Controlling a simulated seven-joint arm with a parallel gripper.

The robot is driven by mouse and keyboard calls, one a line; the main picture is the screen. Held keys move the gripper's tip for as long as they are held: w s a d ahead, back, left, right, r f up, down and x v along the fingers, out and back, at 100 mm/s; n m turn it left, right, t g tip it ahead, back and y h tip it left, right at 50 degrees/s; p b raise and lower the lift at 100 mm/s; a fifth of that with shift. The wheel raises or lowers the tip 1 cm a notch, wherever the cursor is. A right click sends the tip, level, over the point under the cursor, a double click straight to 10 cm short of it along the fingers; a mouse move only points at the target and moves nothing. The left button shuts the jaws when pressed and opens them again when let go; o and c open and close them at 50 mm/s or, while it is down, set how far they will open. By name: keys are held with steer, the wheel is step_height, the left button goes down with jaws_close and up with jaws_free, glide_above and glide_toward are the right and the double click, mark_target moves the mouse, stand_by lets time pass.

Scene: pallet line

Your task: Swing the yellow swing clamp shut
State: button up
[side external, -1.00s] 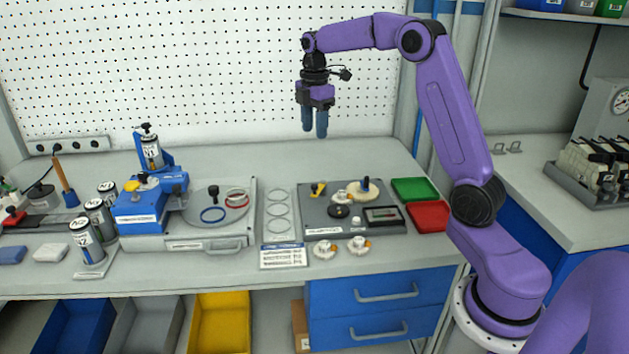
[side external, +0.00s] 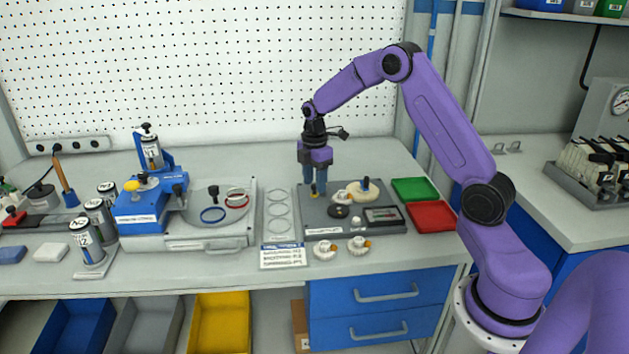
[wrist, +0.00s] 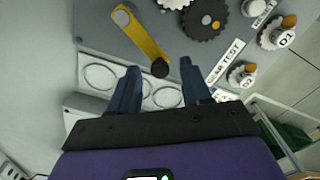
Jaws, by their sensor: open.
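The yellow swing clamp (wrist: 142,36) is a flat yellow bar with a grey pivot at one end and a black knob (wrist: 160,68) at the other. It sits on the grey fixture plate (side external: 327,223), and in the side view only a small bit of yellow (side external: 314,188) shows between my fingers. My gripper (side external: 314,192) points down, low over the plate's back left part. In the wrist view my gripper (wrist: 159,67) is open, with the black knob between the fingertips. I cannot tell whether either finger touches it.
A dark gear (wrist: 204,20) and a white-and-tan disc with a blue handle (side external: 362,188) stand to the clamp's right. A small dark-framed display (side external: 383,214) lies front right. Green (side external: 415,188) and red (side external: 432,216) trays are further right. A blue machine (side external: 140,212) stands left.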

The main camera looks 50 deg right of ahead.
steer(key=shift+f, duration=0.2)
jaws_close()
